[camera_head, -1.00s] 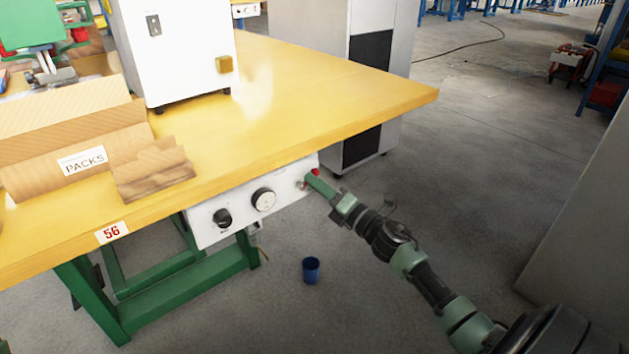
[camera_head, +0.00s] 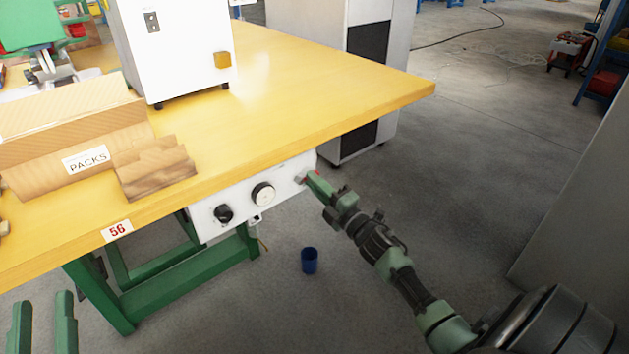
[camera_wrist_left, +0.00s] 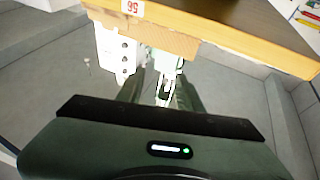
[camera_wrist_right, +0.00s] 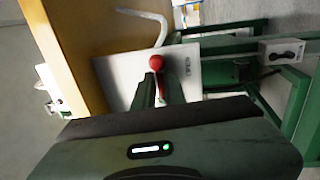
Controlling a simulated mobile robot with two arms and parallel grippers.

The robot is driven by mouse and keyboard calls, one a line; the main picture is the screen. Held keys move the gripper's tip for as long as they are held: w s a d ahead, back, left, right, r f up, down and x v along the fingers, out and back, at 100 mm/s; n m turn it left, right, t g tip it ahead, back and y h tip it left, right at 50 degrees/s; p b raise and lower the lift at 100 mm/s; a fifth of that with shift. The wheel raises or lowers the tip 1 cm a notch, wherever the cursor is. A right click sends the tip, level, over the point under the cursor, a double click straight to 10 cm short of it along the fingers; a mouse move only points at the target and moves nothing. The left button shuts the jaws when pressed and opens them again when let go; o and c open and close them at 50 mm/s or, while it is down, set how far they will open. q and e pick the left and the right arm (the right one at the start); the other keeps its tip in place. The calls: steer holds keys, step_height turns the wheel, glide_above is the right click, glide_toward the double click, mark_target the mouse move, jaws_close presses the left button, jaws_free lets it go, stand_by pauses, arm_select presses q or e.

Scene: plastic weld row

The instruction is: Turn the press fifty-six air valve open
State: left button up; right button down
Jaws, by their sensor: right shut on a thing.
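The air valve's red knob (camera_wrist_right: 156,63) shows in the right wrist view against a white panel (camera_wrist_right: 120,75) with small lettering beside it. My right gripper (camera_wrist_right: 159,88) is shut on the red valve handle below the knob. My left gripper (camera_head: 43,325) is open and empty at the bottom left, away from the panel. Its fingers also show in the left wrist view (camera_wrist_left: 160,90).
The panel carries a black knob (camera_head: 223,213) and a round gauge (camera_head: 263,194). Green bench legs (camera_head: 180,285) stand below. A blue cup (camera_head: 309,261) is on the floor. Cardboard packs (camera_head: 70,150) and a white machine (camera_head: 175,45) stand on the bench.

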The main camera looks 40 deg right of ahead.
steer(key=shift+d+r, duration=0.25)
steer(key=shift+d, duration=0.1)
steer(key=c, duration=1.5)
jaws_free()
steer(key=shift+f, duration=0.1)
arm_select(q)
steer(key=shift+d, duration=0.15)
arm_select(e)
steer(key=shift+f, duration=0.1)
